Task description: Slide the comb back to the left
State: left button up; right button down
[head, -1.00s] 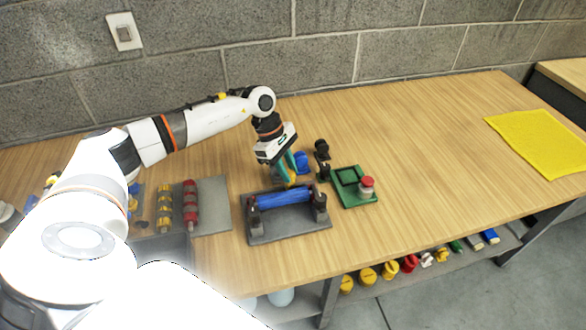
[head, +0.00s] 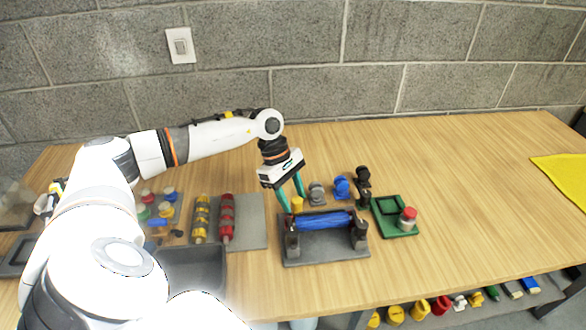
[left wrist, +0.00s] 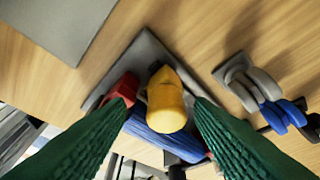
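The comb appears to be the part with the yellow grip (head: 297,204) at the back left of the dark roller stand (head: 325,250). Its teeth are hidden. A blue roller (head: 325,221) lies across the stand between two dark posts. My left gripper (head: 291,198) points down over the back left of the stand, its teal fingers apart. In the left wrist view the fingers (left wrist: 160,108) stand either side of the yellow grip (left wrist: 166,102), with a gap visible on each side. The blue roller (left wrist: 165,142) is below. My right gripper is not in view.
Grey (head: 317,193) and blue (head: 342,187) pads and a dark stamp-like piece (head: 363,186) stand behind the roller stand. A green tray (head: 392,217) is to its right, yellow (head: 201,218) and red (head: 227,218) rollers to its left.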

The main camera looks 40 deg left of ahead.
pick_arm(q)
jog(key=shift+w, duration=0.1)
jog(key=shift+a+r, duration=0.1)
jog(key=shift+r, duration=0.25)
jog(key=b+v, duration=0.1)
jog(key=v, duration=1)
jog(key=shift+b, duration=0.3)
jog(key=shift+a, duration=0.1)
